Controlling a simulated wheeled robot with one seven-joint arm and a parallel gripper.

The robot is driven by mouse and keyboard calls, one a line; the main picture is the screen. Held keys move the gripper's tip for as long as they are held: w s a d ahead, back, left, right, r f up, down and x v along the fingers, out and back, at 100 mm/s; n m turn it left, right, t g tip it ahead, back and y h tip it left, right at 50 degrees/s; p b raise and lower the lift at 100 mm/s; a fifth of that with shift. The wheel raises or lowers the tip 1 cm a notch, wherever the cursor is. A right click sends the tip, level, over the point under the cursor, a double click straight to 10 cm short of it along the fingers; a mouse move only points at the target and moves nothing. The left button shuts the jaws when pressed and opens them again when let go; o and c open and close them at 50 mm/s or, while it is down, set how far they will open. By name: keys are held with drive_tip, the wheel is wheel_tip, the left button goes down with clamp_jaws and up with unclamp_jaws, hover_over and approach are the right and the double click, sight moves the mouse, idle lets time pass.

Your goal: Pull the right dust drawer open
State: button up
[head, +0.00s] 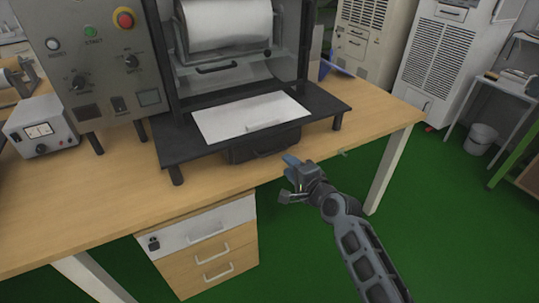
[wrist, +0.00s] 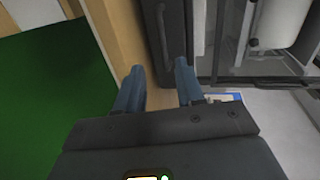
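A black dust drawer (head: 263,146) sits under the right part of the machine's black stand, above the wooden table. It looks shut or nearly so; I cannot tell exactly. In the wrist view the dark drawer (wrist: 174,40) lies just ahead of the fingers, with a thin dark handle (wrist: 163,32) along its front. My gripper (head: 291,161) is at the table's front edge, just right of and in front of the drawer. In the wrist view my gripper (wrist: 158,76) has its two blue fingers apart, with nothing between them. The fingertips appear clear of the handle.
The black stand (head: 172,158) has legs on the wooden table (head: 95,190). A white plate (head: 225,120) lies on top of the stand. A control panel (head: 95,55) and a meter box (head: 38,127) stand at left. White-and-wood desk drawers (head: 205,250) are below. Green floor (head: 300,260) is open in front.

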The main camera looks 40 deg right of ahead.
drive_tip(key=shift+x, duration=4.2)
drive_tip(key=shift+d+r, duration=0.1)
drive_tip(key=shift+r, duration=0.1)
clamp_jaws()
